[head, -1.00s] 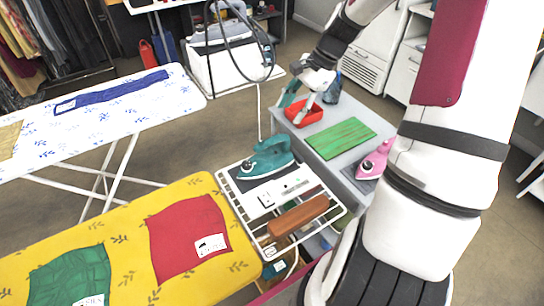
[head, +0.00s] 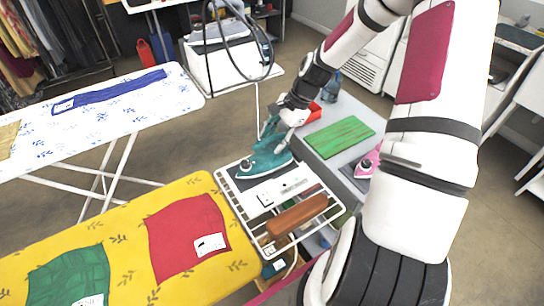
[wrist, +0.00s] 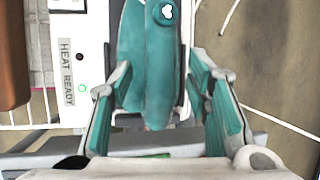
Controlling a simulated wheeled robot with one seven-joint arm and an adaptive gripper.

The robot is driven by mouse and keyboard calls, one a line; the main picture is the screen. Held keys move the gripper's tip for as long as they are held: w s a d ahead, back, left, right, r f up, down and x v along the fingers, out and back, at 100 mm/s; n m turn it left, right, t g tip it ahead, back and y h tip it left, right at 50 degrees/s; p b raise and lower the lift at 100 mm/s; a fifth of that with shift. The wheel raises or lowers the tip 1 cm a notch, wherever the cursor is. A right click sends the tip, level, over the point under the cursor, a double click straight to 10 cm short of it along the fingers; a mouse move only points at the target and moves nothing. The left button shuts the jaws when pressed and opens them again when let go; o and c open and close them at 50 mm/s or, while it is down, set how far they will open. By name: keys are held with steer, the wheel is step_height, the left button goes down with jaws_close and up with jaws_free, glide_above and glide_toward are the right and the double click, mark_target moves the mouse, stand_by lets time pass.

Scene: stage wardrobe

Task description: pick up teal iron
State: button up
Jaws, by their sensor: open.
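The teal iron (head: 262,161) sits on the metal iron rest at the end of the yellow ironing board. My gripper (head: 280,126) is at the iron's rear end, above the rest. In the wrist view the iron (wrist: 146,62) shows from above with a dial on it, and its rear part lies between the two teal-padded fingers of my gripper (wrist: 160,95). The fingers are apart, one on each side of it, with gaps visible. Whether a finger touches the iron I cannot tell.
The rest (head: 229,186) also holds a white panel and a brown wooden block (head: 297,215). A grey table behind carries a green striped board (head: 339,136), a red tray (head: 314,112) and a pink iron (head: 366,164). The yellow ironing board (head: 130,215) is at left.

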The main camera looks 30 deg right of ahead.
jaws_close()
stand_by(0.3)
